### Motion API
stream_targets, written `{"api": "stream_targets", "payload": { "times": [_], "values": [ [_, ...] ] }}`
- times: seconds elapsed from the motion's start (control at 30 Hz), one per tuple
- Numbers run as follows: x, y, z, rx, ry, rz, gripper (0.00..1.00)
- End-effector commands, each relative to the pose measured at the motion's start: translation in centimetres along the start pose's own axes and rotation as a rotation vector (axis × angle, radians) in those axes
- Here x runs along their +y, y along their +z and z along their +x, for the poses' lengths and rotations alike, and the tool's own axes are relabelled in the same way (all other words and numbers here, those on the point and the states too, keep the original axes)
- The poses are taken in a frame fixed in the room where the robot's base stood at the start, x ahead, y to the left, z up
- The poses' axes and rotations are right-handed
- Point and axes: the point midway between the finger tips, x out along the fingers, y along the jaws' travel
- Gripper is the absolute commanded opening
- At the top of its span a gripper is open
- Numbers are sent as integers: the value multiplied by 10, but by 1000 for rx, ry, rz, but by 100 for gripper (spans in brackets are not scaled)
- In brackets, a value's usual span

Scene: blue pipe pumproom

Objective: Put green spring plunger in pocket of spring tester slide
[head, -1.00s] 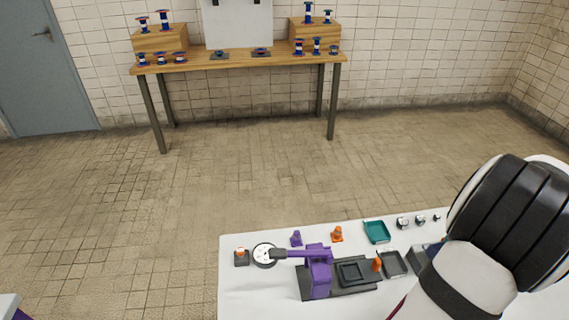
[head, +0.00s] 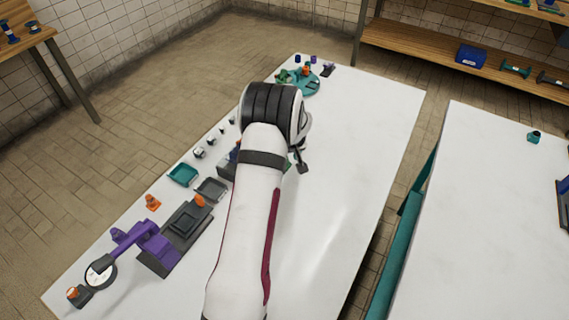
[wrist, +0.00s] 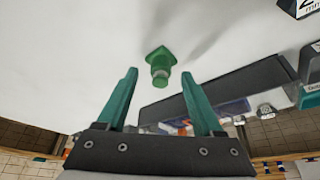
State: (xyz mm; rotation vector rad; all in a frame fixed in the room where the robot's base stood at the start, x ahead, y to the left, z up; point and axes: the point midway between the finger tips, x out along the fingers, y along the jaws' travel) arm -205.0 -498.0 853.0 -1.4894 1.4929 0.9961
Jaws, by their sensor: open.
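The green spring plunger (wrist: 160,66) shows in the wrist view, on the white table just beyond my fingertips. It has a square flange and a round stub that faces me. My gripper (wrist: 160,73) is open, its teal fingers apart, with nothing held; the plunger appears between and ahead of the tips.
An orange plunger-like piece (head: 200,201) stands beside the pocket. A grey tray (head: 211,189), a teal tray (head: 183,174) and an orange piece (head: 152,202) are close by. A teal round stand (head: 308,86) is at the far end. The table's right side is clear.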

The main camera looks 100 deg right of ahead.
Motion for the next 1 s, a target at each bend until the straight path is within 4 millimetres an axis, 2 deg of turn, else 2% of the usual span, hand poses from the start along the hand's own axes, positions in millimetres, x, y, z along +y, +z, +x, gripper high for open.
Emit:
{"api": "stream_targets", "payload": {
  "times": [0.1, 0.3, 0.6, 0.7, 1.0],
  "values": [
    [0, 0, 13, -1, 0, -1, 68],
    [0, -1, 14, 1, 0, -1, 68],
    [0, -1, 14, 0, 0, -1, 14],
    [0, -1, 14, 0, 0, -1, 0],
    [0, 0, 14, 0, 0, -1, 0]
  ]
}}
